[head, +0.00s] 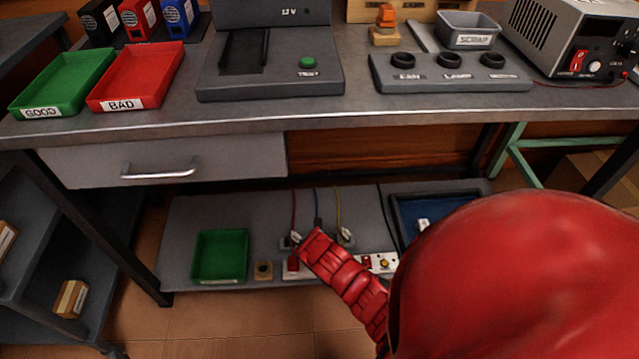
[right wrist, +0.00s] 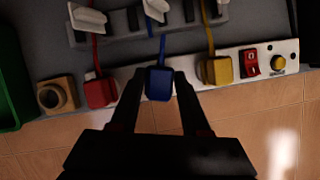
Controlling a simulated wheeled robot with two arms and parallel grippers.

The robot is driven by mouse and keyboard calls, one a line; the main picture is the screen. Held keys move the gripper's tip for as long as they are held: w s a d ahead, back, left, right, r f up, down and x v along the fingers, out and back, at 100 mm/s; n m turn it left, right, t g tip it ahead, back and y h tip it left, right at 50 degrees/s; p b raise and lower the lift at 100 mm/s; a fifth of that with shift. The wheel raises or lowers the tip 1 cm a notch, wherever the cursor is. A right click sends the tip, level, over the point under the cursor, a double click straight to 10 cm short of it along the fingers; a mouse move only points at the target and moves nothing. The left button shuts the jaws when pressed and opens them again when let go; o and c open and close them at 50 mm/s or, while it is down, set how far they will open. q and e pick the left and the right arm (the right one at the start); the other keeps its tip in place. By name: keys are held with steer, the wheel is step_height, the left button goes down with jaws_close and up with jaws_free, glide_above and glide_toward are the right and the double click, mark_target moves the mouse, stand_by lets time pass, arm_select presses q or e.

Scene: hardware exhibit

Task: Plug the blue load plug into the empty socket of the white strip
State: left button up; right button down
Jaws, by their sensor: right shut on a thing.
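The white strip (head: 375,262) lies along the front edge of the lower shelf; it also shows in the right wrist view (right wrist: 237,72). A red plug (right wrist: 99,92) and a yellow plug (right wrist: 218,70) stand on it. My right gripper (right wrist: 160,80) is shut on the blue load plug (right wrist: 159,85), between the red and yellow plugs. The blue plug's cord runs up behind it. The plug and fingers cover the strip there, so I cannot tell whether the plug is seated. In the head view my right gripper (head: 316,243) hides the blue plug. My left gripper is not in view.
The strip's red switch (right wrist: 250,62) and yellow button (right wrist: 278,63) are right of the yellow plug. A small wooden block with a round hole (right wrist: 55,95) and a green tray (head: 220,256) stand to the left. The workbench (head: 300,124) overhangs the shelf.

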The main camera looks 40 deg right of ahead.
steer(key=shift+f, duration=0.95)
stand_by(1.6)
steer(key=shift+c, duration=1.5)
jaws_free()
steer(key=shift+o, duration=0.3)
steer(key=shift+o, duration=1.2)
steer(key=shift+r, duration=0.15)
steer(key=shift+r+p, duration=2.75)
steer(key=shift+r, duration=0.65)
steer(key=shift+f, duration=0.1)
